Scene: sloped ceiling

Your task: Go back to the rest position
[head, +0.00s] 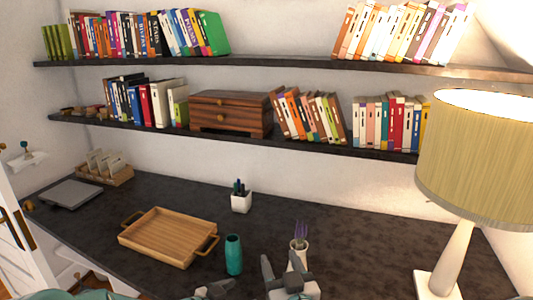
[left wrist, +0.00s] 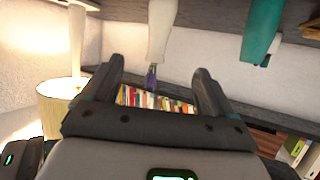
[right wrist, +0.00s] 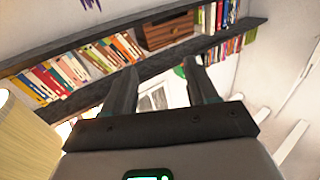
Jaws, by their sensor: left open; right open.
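My right gripper (head: 283,264) is at the bottom centre of the head view, in front of the white vase with purple flowers (head: 299,245). Its two fingers stand apart with nothing between them, as the right wrist view (right wrist: 162,70) also shows. My left gripper (head: 215,289) is only partly visible at the bottom edge of the head view. In the left wrist view its fingers (left wrist: 160,72) are spread and empty. The vase (left wrist: 161,30) shows beyond them in that tilted view. I cannot tell the exact gap to it.
A teal vase (head: 233,254), a wooden tray (head: 160,250), a white pen cup (head: 241,201) and a large lamp (head: 475,165) stand on the dark desk (head: 330,215). A laptop-like grey slab (head: 70,194) lies at left. Two bookshelves line the wall.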

